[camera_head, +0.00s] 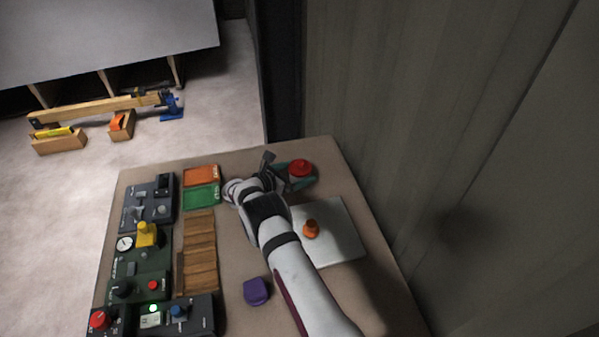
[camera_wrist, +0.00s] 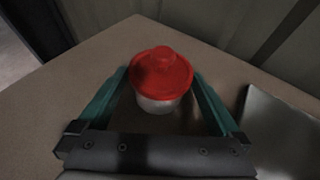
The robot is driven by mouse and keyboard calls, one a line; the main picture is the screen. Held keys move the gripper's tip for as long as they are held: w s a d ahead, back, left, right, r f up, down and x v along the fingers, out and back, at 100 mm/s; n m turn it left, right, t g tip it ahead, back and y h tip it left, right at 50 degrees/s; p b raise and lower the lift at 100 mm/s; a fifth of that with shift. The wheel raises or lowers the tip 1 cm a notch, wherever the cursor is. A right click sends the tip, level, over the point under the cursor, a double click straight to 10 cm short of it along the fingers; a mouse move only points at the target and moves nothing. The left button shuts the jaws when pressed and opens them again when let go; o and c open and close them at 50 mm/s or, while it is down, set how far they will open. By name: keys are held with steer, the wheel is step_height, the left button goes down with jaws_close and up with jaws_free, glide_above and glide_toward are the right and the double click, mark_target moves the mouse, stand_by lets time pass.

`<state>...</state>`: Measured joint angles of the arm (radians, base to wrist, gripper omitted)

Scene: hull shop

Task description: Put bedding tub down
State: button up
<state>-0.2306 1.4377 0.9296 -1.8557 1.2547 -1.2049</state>
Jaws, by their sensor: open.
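The tub (camera_wrist: 161,82), taken as the bedding tub, has a red knobbed lid and a pale body. It looks upright on the table near its far corner, and its red lid also shows in the head view (camera_head: 300,168). My gripper (camera_wrist: 160,92) is open, with a teal finger on each side of the tub. Gaps show between the tub and both fingers in the wrist view. In the head view, my gripper (camera_head: 290,176) reaches the tub from the left. The tub's base is partly hard to make out.
A white board (camera_head: 340,232) with an orange knobbed object (camera_head: 311,229) lies nearby. Orange (camera_head: 201,175) and green (camera_head: 201,195) trays, a slatted wooden piece (camera_head: 198,250), dark control boxes (camera_head: 140,275) and a purple object (camera_head: 257,291) are also on the table. A wall (camera_head: 450,130) borders it right.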

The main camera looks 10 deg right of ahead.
steer(key=v, duration=1.1)
steer(key=s+d+r+m+g+y, duration=0.2)
steer(key=s+d+r+m+g, duration=0.2)
steer(key=s+r+m, duration=0.55)
steer(key=s+d+r+m+g+y, duration=0.35)
steer(key=s+r+m, duration=0.35)
steer(key=s, duration=0.5)
steer(key=s+a+m+y, duration=0.4)
steer(key=s+m, duration=0.2)
steer(key=s, duration=0.5)
steer(key=s+a+m+y, duration=0.3)
steer(key=s+m, duration=0.4)
steer(key=s, duration=0.3)
steer(key=shift+s+a+r+y, duration=0.35)
steer(key=shift+s+a, duration=0.05)
steer(key=shift+a, duration=0.15)
